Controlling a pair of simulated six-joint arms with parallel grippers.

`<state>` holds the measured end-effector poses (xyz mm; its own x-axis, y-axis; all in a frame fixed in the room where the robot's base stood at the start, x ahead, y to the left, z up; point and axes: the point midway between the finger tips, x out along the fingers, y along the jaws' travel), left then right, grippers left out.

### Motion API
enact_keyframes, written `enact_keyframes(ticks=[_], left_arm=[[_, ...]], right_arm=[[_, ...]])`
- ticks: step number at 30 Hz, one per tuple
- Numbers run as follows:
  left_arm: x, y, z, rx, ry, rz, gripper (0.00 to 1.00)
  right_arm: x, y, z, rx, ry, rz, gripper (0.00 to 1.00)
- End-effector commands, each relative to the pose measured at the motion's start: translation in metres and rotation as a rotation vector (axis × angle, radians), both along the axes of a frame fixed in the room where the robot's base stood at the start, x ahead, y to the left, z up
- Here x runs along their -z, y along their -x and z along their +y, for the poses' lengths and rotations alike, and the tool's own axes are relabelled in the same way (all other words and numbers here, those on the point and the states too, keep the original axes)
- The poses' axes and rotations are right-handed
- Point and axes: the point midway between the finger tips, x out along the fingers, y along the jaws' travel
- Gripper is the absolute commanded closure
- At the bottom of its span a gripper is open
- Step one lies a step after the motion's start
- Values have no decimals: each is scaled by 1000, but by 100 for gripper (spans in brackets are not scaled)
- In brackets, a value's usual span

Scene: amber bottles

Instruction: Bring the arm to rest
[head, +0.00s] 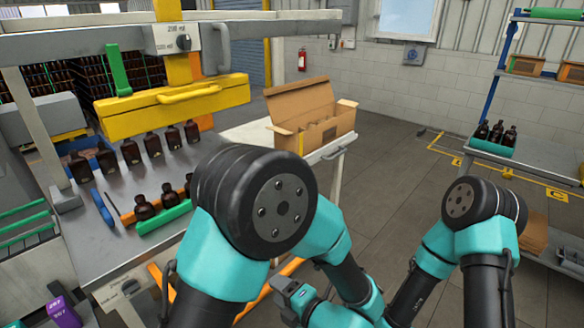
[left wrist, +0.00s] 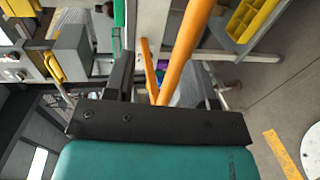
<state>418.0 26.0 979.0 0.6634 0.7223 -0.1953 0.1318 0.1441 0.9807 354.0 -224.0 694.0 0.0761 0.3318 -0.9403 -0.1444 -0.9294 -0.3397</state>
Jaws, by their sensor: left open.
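My left arm (head: 320,232) is bent in the lower middle of the head view, teal with black joints, to the right of the grey workbench. In the left wrist view my left gripper (left wrist: 165,72) is open, with black fingers apart on a black crossbar. I see nothing held between them; an orange bar shows beyond. My jaws are hard to make out in the head view. My right arm (head: 480,230) is folded at the lower right. The right gripper cannot be made out.
Amber bottles (head: 131,152) stand in rows on the grey workbench (head: 90,238), under a yellow press bar (head: 172,108). An open cardboard box (head: 305,112) sits on a side table. A shelf rack (head: 548,168) with bottles is at right. Floor between is clear.

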Motion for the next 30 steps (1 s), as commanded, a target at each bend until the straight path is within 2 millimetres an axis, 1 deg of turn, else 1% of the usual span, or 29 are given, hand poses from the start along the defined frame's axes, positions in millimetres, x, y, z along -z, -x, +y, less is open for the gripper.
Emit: enact_keyframes(ticks=[3,9,30], left_arm=[[2,-15,1,-2,1,0,49],[3,-28,2,-1,-1,1,49],[3,-29,2,0,-1,1,49]], right_arm=[[0,0,0,0,0,0,57],[0,0,0,0,0,0,57],[0,0,0,0,0,0,57]])
